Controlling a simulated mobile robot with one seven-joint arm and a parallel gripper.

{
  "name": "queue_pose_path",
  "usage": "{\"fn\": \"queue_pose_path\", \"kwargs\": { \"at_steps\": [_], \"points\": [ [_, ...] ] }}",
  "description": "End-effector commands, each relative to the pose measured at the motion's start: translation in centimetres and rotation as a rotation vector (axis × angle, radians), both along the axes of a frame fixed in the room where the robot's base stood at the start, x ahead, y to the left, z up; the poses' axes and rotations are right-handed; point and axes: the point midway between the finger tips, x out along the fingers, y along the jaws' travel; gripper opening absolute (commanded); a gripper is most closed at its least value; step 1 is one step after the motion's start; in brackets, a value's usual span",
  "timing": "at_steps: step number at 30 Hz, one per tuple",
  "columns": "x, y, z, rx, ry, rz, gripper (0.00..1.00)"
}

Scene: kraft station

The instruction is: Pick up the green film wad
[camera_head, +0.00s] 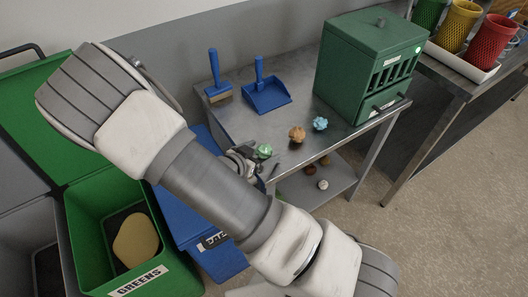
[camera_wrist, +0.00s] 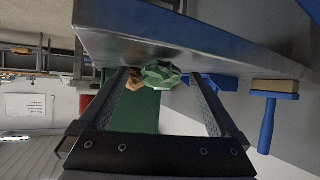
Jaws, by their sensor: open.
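The green film wad (camera_head: 264,151) is a small crumpled pale-green lump on the metal table near its front left edge. In the wrist view the wad (camera_wrist: 160,74) sits at the fingertip end, in line with the gap between the two fingers. My gripper (camera_head: 262,163) is at the wad, open, with its fingers apart. In the wrist view my gripper (camera_wrist: 165,80) has one finger on each side of the wad's line. I cannot tell whether either finger touches it. My arm hides part of the table's front edge.
An orange-brown wad (camera_head: 297,134) and a light-blue wad (camera_head: 320,123) lie to the right on the table (camera_head: 232,124). A blue dustpan (camera_head: 268,95), a brush (camera_head: 218,92) and a green slotted box (camera_head: 350,75) stand behind. A green GREENS bin (camera_head: 88,235) and a blue bin (camera_head: 185,222) are left.

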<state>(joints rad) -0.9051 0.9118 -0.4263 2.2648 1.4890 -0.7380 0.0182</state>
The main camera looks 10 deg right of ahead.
Motion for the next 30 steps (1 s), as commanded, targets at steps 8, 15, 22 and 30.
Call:
{"fn": "queue_pose_path", "kwargs": {
  "at_steps": [8,15,22,30],
  "points": [
    [0.03,0.01,0.01,0.0,0.0,0.001,0.85],
    [0.03,0.03,0.02,0.0,0.0,0.001,0.41],
    [0.02,0.02,0.02,0.0,0.0,0.001,0.09],
    [0.03,0.03,0.03,0.0,0.0,0.001,0.08]
  ]
}}
